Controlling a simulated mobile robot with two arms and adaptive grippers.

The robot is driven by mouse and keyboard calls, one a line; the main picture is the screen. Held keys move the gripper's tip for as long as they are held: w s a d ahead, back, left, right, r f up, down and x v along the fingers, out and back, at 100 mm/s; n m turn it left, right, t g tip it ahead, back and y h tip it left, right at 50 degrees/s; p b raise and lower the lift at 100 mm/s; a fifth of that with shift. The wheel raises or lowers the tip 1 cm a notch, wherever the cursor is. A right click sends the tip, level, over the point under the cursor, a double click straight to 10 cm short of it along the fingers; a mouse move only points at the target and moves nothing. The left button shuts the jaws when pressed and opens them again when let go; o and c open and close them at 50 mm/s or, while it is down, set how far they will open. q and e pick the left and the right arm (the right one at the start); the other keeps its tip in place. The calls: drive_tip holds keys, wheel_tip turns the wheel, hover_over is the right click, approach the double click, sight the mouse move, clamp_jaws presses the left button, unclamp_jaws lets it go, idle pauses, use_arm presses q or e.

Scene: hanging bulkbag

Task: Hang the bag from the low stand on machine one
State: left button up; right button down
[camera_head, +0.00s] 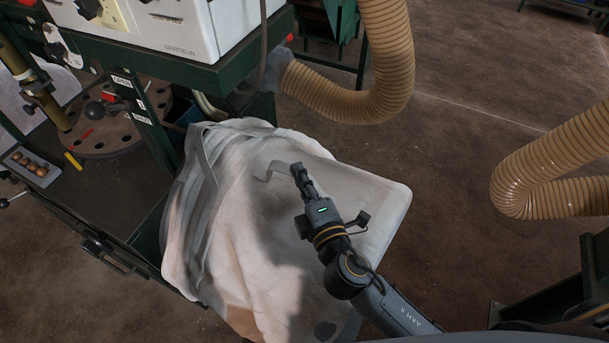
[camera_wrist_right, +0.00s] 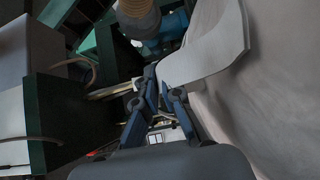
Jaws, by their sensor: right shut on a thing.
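The white bulk bag (camera_head: 270,215) stands full and slightly slumped beside a green machine frame, with grey straps (camera_head: 200,190) along its left side. My right gripper (camera_head: 297,170) is over the top of the bag, shut on a pale strap loop (camera_head: 271,169). In the right wrist view the gripper (camera_wrist_right: 163,88) pinches the end of this strap (camera_wrist_right: 215,50), with the bag's side (camera_wrist_right: 265,95) to the right. The low stand cannot be made out clearly. My left gripper is out of view.
A white and green machine (camera_head: 190,40) stands at the upper left; I cannot tell if it is machine one. Beige ducts (camera_head: 385,75) and (camera_head: 555,165) curve at the top and right. A round perforated plate (camera_head: 115,125) sits left. Brown floor (camera_head: 455,140) is clear between the ducts.

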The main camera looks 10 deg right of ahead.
sight(273, 166)
drive_tip(key=shift+w+a+r, duration=0.2)
drive_tip(key=shift+w+a, duration=0.15)
drive_tip(key=shift+a, duration=0.2)
drive_tip(key=shift+w+a, duration=0.2)
drive_tip(key=shift+a, duration=0.1)
idle(0.5)
drive_tip(key=shift+w+a, duration=0.55)
drive_tip(key=shift+a, duration=0.3)
drive_tip(key=shift+w+a, duration=0.55)
drive_tip(key=shift+a, duration=0.45)
drive_tip(key=shift+f+b, duration=1.2)
drive_tip(key=shift+b, duration=0.05)
idle(0.9)
idle(0.3)
drive_tip(key=c, duration=1.4)
unclamp_jaws()
drive_tip(key=shift+w, duration=0.1)
drive_tip(key=shift+f, duration=0.35)
drive_tip(key=v, duration=1.2)
drive_tip(key=shift+r, duration=0.25)
